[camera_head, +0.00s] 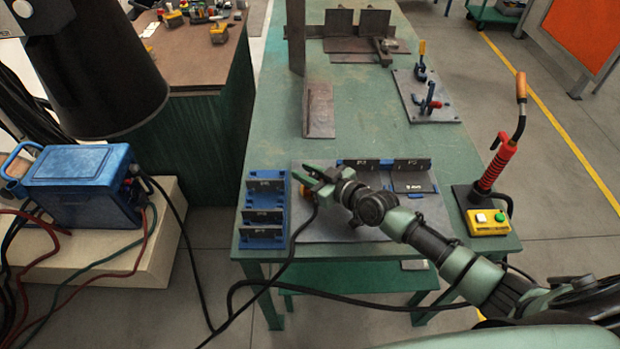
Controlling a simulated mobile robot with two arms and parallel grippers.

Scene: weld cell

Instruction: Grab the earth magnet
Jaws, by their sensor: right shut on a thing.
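My right gripper (304,177) reaches in over the near part of the green table, just right of the blue rack. It is shut on a small, partly hidden thing with an orange part (304,191), which seems to be the earth magnet. Most of it is covered by the fingers and wrist. A black cable (290,262) runs from beside the gripper down over the table's front edge. I cannot tell whether the magnet touches the grey plate (326,231) below. My left gripper is not in view.
The blue rack (264,186) stands close left of the gripper. Another blue holder (411,165) is to the right. Angled steel pieces (319,110) and a clamp plate (424,97) lie farther back. A red-handled tool (498,160) and yellow button box (487,222) stand at the right edge.

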